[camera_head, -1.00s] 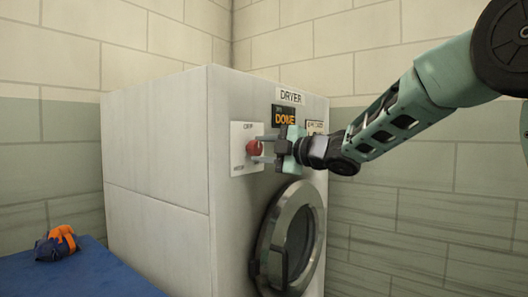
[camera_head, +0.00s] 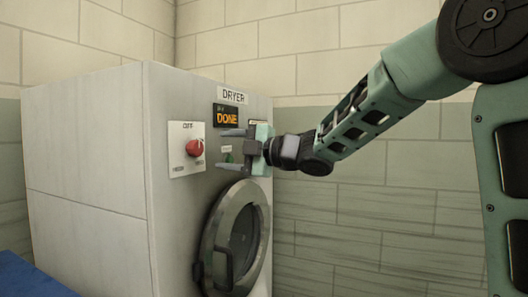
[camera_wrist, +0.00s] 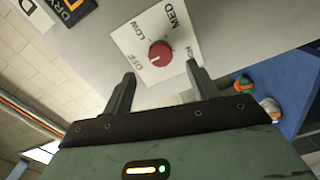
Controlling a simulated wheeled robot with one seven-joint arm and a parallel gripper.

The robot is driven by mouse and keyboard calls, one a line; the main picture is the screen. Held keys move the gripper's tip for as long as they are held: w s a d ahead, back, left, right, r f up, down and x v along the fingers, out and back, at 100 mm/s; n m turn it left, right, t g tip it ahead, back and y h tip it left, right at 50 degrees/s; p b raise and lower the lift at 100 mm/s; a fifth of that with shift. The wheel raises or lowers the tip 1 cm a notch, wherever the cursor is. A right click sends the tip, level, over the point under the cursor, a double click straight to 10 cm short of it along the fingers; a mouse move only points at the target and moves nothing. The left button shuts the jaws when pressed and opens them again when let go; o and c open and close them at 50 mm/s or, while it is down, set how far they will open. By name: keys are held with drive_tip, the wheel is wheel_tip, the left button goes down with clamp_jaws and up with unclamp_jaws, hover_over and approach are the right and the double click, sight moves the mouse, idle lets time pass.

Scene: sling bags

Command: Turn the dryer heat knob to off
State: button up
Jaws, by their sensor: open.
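The red dryer heat knob (camera_head: 195,148) sits on a white label plate (camera_head: 181,163) on the dryer's front. It also shows in the wrist view (camera_wrist: 160,53), with LOW and MED readable and OFF at the lower left. A small white mark on the knob's lower-left side points down and slightly left in that view; its exact setting is hard to tell. My gripper (camera_head: 221,150) is open and empty, apart from the knob and to its right in the head view. In the wrist view the knob lies beyond the gap between my fingertips (camera_wrist: 161,72).
A green button (camera_head: 228,157) shows behind my fingers. A blue surface (camera_head: 32,278) is at the lower left.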

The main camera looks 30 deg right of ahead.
drive_tip(key=v, duration=1)
drive_tip(key=shift+s, duration=0.15)
drive_tip(key=w+a+f+m+h, duration=0.2)
drive_tip(key=a+f+m+h, duration=0.2)
drive_tip(key=a+f+m, duration=0.25)
drive_tip(key=s+a+f+m+g+h, duration=0.2)
drive_tip(key=s+a+f+m+g, duration=0.1)
drive_tip(key=f, duration=0.3)
drive_tip(key=s+a+f+m+g+h, duration=0.1)
drive_tip(key=s+a+f+m+g, duration=0.15)
drive_tip(key=f, duration=0.35)
drive_tip(key=s+a+f+m+g+h, duration=0.15)
drive_tip(key=s+a+f+g, duration=0.35)
drive_tip(key=s, duration=0.7)
drive_tip(key=s+f+m+g+h, duration=0.15)
drive_tip(key=s+f+g, duration=0.25)
drive_tip(key=s+f, duration=0.55)
wheel_tip(320, 180, up, 23)
drive_tip(key=s+p, duration=0.2)
drive_tip(key=p, duration=1.8)
drive_tip(key=shift+s+a, duration=0.25)
drive_tip(key=shift+s, duration=0.05)
drive_tip(key=shift+f, duration=0.1)
